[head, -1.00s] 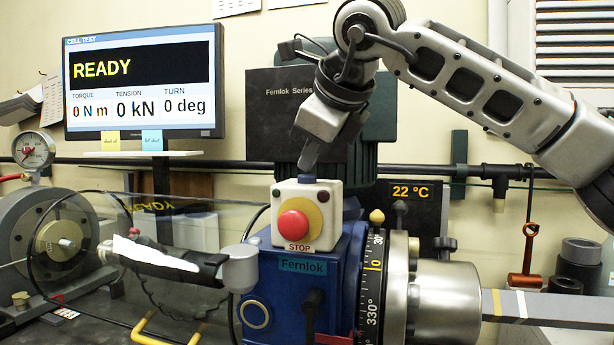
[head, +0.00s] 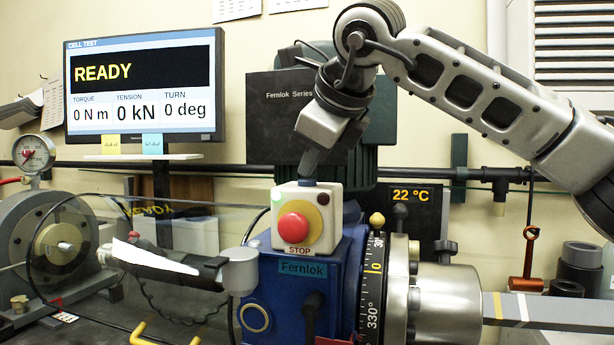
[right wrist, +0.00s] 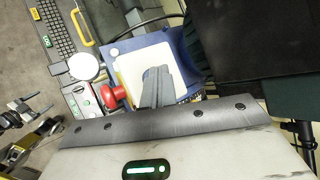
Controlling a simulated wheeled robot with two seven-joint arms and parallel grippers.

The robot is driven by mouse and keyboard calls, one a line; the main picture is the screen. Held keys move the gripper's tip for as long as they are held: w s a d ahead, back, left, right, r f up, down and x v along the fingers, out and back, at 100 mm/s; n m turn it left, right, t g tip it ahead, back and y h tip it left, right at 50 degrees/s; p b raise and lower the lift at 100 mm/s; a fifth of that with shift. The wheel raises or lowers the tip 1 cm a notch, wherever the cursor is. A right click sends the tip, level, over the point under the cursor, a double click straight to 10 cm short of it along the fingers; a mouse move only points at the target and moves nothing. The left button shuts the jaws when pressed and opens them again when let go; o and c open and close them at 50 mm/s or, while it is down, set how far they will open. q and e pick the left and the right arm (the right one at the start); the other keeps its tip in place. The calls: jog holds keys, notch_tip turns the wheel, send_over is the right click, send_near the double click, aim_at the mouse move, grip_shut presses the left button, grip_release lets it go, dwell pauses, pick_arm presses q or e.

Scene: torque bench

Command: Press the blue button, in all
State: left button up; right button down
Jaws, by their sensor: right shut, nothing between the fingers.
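The blue button (head: 307,182) is a small dark-blue cap on top of a cream control box (head: 330,228). My right gripper (head: 309,170) points down at it, fingers shut and empty, with the tips at the cap and seemingly touching it. In the right wrist view the shut fingers (right wrist: 155,85) reach over the box's cream top and hide the button. The box's front carries a red STOP button (head: 293,226) on a yellow disc. A small lamp (head: 277,197) at its upper left glows green.
The box sits on a blue Fernlok housing (head: 274,300) with a degree dial (head: 373,290). A monitor (head: 143,85) reads READY, with torque, tension and turn at zero. A clear guard and a machine with a gauge (head: 33,152) stand left.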

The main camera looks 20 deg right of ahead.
aim_at(311, 181)
jog(key=shift+r+p, duration=0.45)
jog(key=shift+r, duration=0.25)
notch_tip(311, 181, up, 3)
jog(key=shift+f+p, duration=0.1)
jog(key=shift+p, duration=1.15)
jog(key=shift+r+p, duration=0.45)
jog(key=shift+r, duration=0.75)
jog(key=shift+f, duration=0.1)
